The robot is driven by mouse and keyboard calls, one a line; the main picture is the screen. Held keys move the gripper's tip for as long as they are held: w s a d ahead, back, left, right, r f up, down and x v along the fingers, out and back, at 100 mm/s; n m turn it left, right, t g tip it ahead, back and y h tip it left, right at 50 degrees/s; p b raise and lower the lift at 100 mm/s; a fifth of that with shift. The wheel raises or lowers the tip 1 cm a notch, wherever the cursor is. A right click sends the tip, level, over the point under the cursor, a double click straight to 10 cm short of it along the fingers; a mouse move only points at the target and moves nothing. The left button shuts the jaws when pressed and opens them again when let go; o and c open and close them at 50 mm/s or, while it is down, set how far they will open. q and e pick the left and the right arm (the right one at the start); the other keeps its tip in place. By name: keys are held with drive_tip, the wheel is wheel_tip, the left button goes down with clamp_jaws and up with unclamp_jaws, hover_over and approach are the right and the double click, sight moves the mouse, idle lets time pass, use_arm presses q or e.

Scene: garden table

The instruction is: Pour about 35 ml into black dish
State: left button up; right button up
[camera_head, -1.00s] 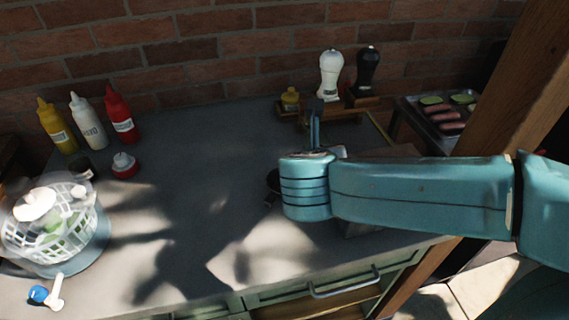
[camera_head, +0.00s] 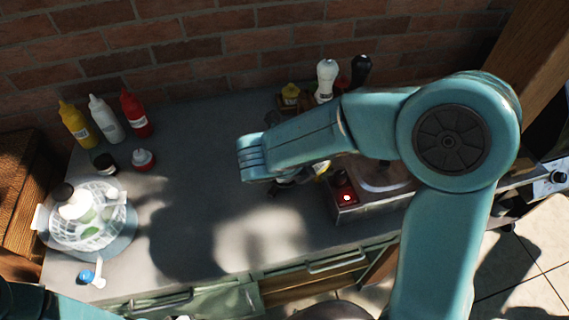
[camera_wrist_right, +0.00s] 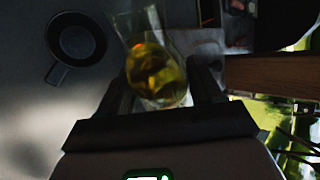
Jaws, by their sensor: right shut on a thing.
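My right gripper (camera_wrist_right: 160,88) is shut on a clear glass vessel (camera_wrist_right: 157,72) holding yellow liquid, seen in the right wrist view. The black dish (camera_wrist_right: 78,40), small and round with a short handle, lies on the grey table to the left of the vessel, apart from it in that view. I cannot make out any liquid in the dish. In the head view my right forearm and wrist cover the gripper and most of what is under them. My left gripper is not in view.
Squeeze bottles in yellow (camera_head: 76,124), white (camera_head: 106,119) and red (camera_head: 135,113) stand at the back left. A salad spinner (camera_head: 92,218) is at the left. A steel appliance with a red light (camera_head: 346,198) stands right of my wrist. The table middle is clear.

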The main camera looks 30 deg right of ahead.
drive_tip(key=shift+s+r+n+g+p, duration=0.2)
drive_tip(key=shift+r+n+g+p, duration=0.15)
drive_tip(key=shift+r+p, duration=0.55)
drive_tip(key=shift+s+f+g, duration=0.1)
drive_tip(key=shift+f+g, duration=0.15)
drive_tip(key=shift+f, duration=0.2)
drive_tip(key=shift+w+f+h+p, duration=0.1)
drive_tip(key=shift+w+h+p, duration=0.1)
drive_tip(key=shift+h+p, duration=0.1)
drive_tip(key=shift+s+n+g, duration=0.25)
drive_tip(key=shift+g, duration=0.15)
drive_tip(key=shift+w+p, duration=0.25)
drive_tip(key=shift+p, duration=0.4)
drive_tip(key=shift+s+g+p, duration=0.15)
drive_tip(key=shift+g+p, duration=0.15)
drive_tip(key=shift+p, duration=0.05)
drive_tip(key=shift+n+h, duration=0.3)
drive_tip(key=shift+w+g+p, duration=0.2)
drive_tip(key=shift+g+p, duration=0.1)
drive_tip(key=shift+p, duration=0.15)
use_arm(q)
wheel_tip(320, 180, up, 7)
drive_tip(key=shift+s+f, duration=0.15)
use_arm(e)
drive_tip(key=shift+s, duration=0.15)
drive_tip(key=shift+d+f, duration=0.1)
drive_tip(key=shift+s, duration=0.1)
